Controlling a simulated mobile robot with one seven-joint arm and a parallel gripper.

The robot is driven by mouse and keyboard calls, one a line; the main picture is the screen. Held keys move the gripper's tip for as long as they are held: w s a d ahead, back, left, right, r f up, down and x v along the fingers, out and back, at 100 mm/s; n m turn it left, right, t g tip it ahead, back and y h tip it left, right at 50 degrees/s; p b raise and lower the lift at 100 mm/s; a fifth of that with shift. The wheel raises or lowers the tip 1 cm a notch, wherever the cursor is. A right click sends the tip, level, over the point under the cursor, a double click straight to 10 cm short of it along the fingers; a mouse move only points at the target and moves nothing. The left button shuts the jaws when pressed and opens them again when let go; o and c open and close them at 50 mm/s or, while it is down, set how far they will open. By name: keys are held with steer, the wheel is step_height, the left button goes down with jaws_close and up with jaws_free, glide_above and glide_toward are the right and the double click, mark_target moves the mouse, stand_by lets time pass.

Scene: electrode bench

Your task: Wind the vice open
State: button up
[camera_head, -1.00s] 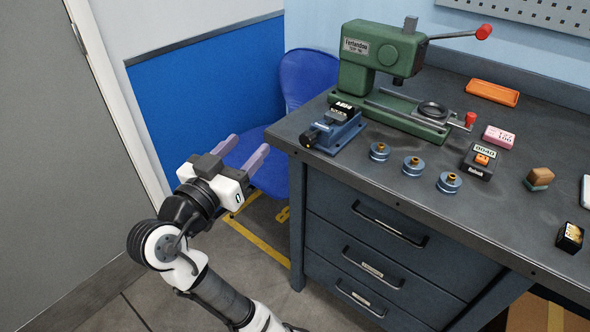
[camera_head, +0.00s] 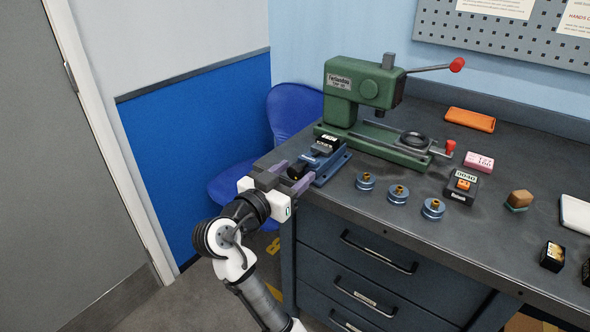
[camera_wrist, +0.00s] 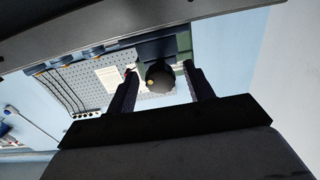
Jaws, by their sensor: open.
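The small blue vice (camera_head: 324,162) sits at the left front corner of the bench, with a dark block at its rear end. Its dark round handle (camera_head: 297,171) faces my gripper (camera_head: 291,175). My gripper is open, with its two purple-grey fingers on either side of the handle. In the wrist view the round dark knob (camera_wrist: 160,76) with a yellow dot shows between the fingertips (camera_wrist: 160,85). A gap shows between the knob and each finger there. Whether a finger touches it elsewhere I cannot tell.
A green press (camera_head: 362,95) stands behind the vice. Several round blue holders (camera_head: 398,194) stand to the right near the front edge. A black box (camera_head: 460,187), a pink block (camera_head: 479,162) and an orange tray (camera_head: 470,120) lie farther right. A blue chair (camera_head: 292,108) stands left of the bench.

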steer(key=shift+w+d, duration=0.35)
steer(key=shift+w, duration=0.15)
steer(key=c, duration=1)
steer(key=shift+o, duration=0.2)
